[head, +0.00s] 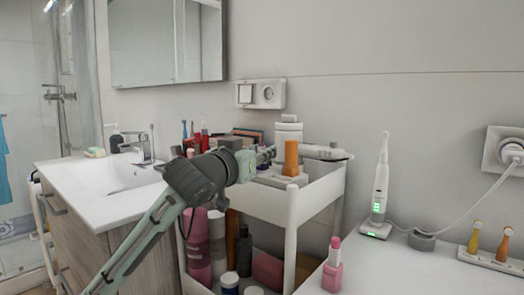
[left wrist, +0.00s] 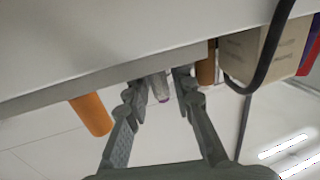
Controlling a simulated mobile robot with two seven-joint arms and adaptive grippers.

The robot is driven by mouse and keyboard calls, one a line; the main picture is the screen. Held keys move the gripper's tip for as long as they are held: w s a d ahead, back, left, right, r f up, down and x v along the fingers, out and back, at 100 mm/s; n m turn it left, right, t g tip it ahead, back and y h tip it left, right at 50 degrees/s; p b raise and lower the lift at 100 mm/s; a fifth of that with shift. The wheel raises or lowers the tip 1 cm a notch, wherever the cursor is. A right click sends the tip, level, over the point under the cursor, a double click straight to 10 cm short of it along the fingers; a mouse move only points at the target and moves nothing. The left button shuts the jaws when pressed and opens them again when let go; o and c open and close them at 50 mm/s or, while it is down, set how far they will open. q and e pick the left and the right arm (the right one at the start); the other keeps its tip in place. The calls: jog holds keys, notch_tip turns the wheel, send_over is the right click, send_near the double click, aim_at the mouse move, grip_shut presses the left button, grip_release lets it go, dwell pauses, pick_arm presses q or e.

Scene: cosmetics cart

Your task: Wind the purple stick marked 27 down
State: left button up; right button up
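The stick with a purple tip (left wrist: 162,92) shows in the left wrist view, a pale tube between my left fingertips; no number can be read on it. My left gripper (left wrist: 160,85) has its fingers apart, one on each side of the stick, with narrow gaps seeming to show. In the head view my left gripper (head: 262,156) reaches over the top tray of the white cart (head: 270,205); there the purple stick is hidden or too small to make out. My right gripper is not in view.
An orange stick (head: 291,157) stands upright close right of my gripper; a pale tube (head: 325,152) lies behind it. Boxes and bottles crowd the tray's left. A pink lipstick (head: 333,268) and white toothbrush (head: 380,185) stand on the right counter (head: 420,270).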

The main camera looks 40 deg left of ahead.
pick_arm(q)
grip_shut()
jog(key=shift+m+h, duration=0.3)
jog(key=shift+h, duration=0.2)
jog(key=m+h, duration=0.2)
jog(key=h, duration=0.1)
jog(key=shift+a+f, duration=0.1)
jog(key=shift+m+h, duration=0.5)
jog(key=shift+h, duration=0.4)
jog(key=m+g+h+b, duration=0.1)
jog(key=m+h, duration=0.1)
jog(key=h, duration=0.1)
jog(key=shift+b, duration=0.35)
jog(key=shift+m+h, duration=0.4)
jog(key=shift+h, duration=0.2)
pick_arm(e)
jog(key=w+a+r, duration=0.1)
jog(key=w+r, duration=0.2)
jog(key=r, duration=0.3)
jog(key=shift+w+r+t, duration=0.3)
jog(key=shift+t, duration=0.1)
